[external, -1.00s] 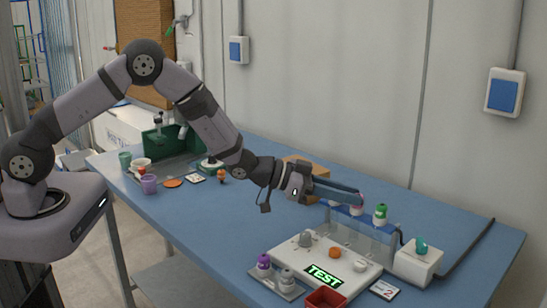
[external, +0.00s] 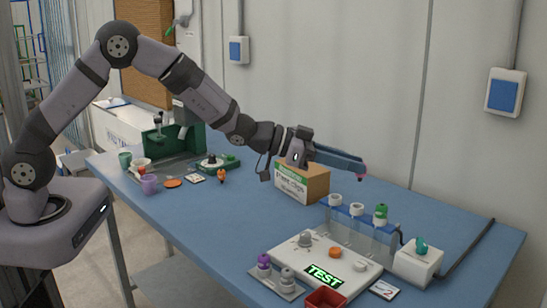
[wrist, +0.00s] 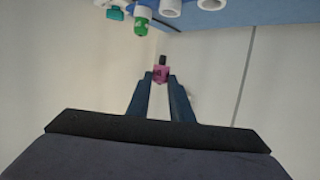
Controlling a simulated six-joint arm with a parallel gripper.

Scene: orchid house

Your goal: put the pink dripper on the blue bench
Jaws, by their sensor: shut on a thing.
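The pink dripper (wrist: 160,74) is small, with a dark tip, and sits between my fingertips in the wrist view. In the external view only a bit of the pink dripper (external: 363,177) shows at the end of the jaws. My gripper (external: 361,169) is shut on it and holds it in the air, above and behind the bottle rack. The blue bench (external: 240,225) lies below, and a corner of it also shows at the top of the wrist view (wrist: 250,12).
A clear rack (external: 362,238) with white-topped and green-topped bottles stands below my gripper, by a white TEST station (external: 300,262). A cardboard box (external: 303,184) stands left of the rack. A green stand (external: 190,139) is at the far left. The bench's middle is clear.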

